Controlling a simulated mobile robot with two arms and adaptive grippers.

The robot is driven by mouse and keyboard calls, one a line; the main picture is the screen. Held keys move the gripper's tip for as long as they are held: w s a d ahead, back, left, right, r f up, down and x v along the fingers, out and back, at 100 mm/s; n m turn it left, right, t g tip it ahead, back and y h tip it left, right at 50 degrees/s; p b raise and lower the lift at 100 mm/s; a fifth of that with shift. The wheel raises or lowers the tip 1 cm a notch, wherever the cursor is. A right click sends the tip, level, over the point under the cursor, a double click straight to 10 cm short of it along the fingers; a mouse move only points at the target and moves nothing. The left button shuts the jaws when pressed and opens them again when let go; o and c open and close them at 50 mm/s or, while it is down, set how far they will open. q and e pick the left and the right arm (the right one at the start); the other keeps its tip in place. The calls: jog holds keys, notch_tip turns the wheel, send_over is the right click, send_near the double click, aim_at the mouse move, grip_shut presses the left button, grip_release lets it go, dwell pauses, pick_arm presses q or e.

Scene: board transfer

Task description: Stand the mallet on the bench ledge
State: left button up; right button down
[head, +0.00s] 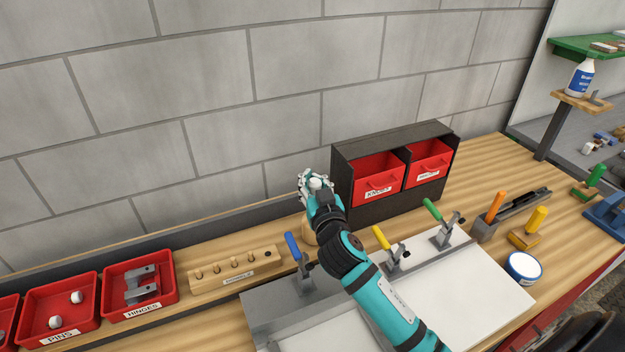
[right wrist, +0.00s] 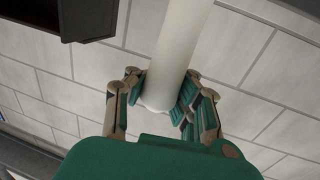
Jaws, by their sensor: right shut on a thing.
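My right gripper (head: 316,180) is above the back of the wooden bench (head: 490,158), left of the black drawer cabinet. It is shut on the pale, round handle of the mallet. In the right wrist view the gripper (right wrist: 160,104) closes around one end of the white handle (right wrist: 179,45), which runs out of the picture at the top. My left gripper is not in view.
The black cabinet (head: 398,207) with red drawers stands close on the right. A wooden peg block (head: 232,276) and red bins (head: 140,279) are on the left. Toggle clamps with blue (head: 292,246), yellow (head: 380,237) and green handles stand along a white board (head: 470,285).

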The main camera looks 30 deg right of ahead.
jog(key=c, duration=1.2)
grip_release()
jog(key=shift+c, duration=0.2)
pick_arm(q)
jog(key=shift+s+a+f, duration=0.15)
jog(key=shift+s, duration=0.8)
pick_arm(e)
jog(key=shift+s+a, duration=0.1)
jog(key=shift+s, duration=0.1)
pick_arm(q)
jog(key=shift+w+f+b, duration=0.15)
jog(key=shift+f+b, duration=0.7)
jog(key=shift+b, duration=0.05)
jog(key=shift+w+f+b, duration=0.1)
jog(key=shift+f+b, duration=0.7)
jog(key=shift+b, duration=0.05)
pick_arm(e)
jog(key=v, duration=1.1)
jog(key=shift+s, duration=0.3)
jog(key=shift+r, duration=0.1)
